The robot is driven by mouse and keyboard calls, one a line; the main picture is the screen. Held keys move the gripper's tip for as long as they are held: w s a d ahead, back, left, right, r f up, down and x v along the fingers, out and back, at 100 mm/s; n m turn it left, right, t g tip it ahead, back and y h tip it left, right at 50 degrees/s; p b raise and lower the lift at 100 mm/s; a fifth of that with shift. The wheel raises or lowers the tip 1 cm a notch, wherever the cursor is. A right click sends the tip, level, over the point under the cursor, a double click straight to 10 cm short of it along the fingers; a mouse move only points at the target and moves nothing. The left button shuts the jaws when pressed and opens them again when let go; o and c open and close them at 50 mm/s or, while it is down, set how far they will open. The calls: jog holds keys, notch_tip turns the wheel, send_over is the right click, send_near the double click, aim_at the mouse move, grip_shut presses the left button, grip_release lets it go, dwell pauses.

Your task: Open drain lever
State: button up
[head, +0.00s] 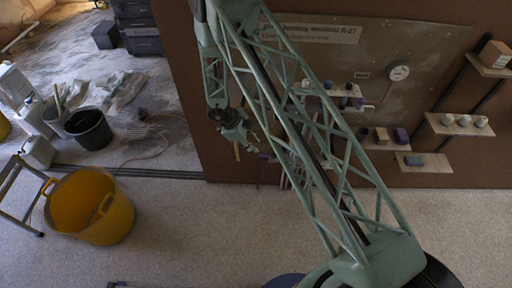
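My gripper (246,143) hangs at the end of my pale green lattice arm, in front of the brown wall, left of the panel's fittings. It is small and dark here, and I cannot tell whether its fingers are open or shut. I see nothing clearly held in it. Small dark and pale fittings (350,88) sit left of the gauge. I cannot make out which part is the drain lever; my arm hides part of the panel.
Small wall shelves (460,124) with cups, blocks and boxes stand at the right. A yellow tub (92,207), a black bucket (88,129) and white canisters (38,150) stand at the left. The carpeted floor (205,235) below the wall is mostly clear.

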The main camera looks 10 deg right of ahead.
jog(key=shift+a+r, duration=0.2)
jog(key=shift+r, duration=0.15)
dwell(0.6)
